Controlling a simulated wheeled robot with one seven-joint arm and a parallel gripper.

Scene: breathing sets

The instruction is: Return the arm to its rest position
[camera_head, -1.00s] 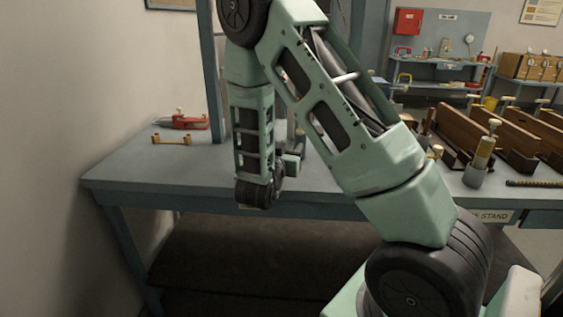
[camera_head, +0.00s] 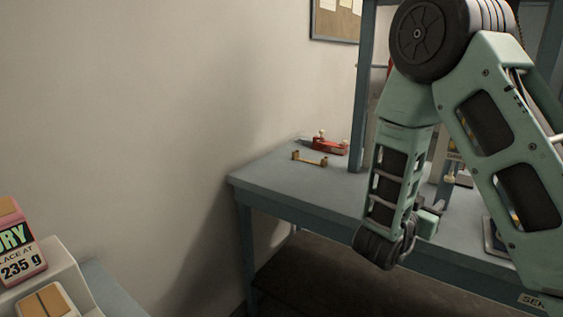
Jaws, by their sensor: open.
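My arm fills the right side of the head view, folded at a large black elbow joint near the top, with its forearm hanging down to a dark wrist joint. My gripper (camera_head: 430,220) shows only in part, as a small pale green end just right of the wrist, in front of the workbench (camera_head: 290,187). Its fingertips are hard to make out. It is open, and nothing is seen held in it. The arm's lower part runs out of view at the right.
A red tool (camera_head: 325,146) and a small brass-coloured handle piece (camera_head: 309,159) lie on the bench's far left part. A blue-grey post (camera_head: 363,90) rises from the bench. Open floor and bare wall (camera_head: 150,130) lie between.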

